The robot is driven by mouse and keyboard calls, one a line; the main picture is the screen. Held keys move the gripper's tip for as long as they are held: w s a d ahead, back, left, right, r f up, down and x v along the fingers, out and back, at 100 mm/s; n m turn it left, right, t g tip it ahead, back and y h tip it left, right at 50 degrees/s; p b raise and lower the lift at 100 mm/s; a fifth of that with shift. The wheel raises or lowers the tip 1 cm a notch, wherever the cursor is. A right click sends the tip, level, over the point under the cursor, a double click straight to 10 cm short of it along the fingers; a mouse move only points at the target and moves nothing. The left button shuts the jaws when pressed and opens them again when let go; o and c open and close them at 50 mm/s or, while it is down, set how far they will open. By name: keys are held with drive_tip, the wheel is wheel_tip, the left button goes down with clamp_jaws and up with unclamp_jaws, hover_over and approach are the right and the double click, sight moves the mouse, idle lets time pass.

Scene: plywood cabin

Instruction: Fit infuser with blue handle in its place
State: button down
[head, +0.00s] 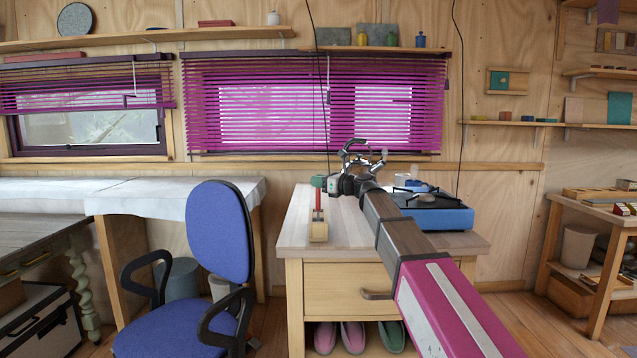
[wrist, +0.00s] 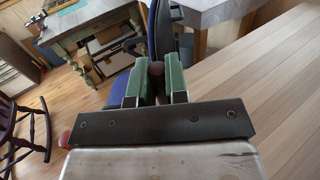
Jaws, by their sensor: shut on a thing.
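My gripper (wrist: 155,82) has two green fingers, shut on a dark brown rounded thing (wrist: 156,68) in the wrist view. In the head view my gripper (head: 320,183) is above the left part of the wooden cabinet top (head: 350,232). A thin red upright (head: 318,201) shows just below the fingers, above a small pale wooden block (head: 319,232). I cannot tell whether the red upright is part of the held thing or of the block. No blue handle shows clearly on the held thing.
A blue box-shaped stove (head: 440,216) with a dark top stands at the right of the cabinet top. A blue office chair (head: 219,232) stands left of the cabinet. A drawer (head: 333,287) with a dark handle is below the top.

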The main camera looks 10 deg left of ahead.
drive_tip(key=shift+f, duration=1)
idle(0.3)
drive_tip(key=c, duration=1.5)
unclamp_jaws()
drive_tip(key=shift+o, duration=0.4)
drive_tip(key=o, duration=1)
drive_tip(key=shift+o, duration=0.2)
drive_tip(key=shift+d, duration=0.1)
drive_tip(key=v, duration=0.6)
drive_tip(key=shift+d, duration=0.4)
drive_tip(key=shift+s, duration=0.2)
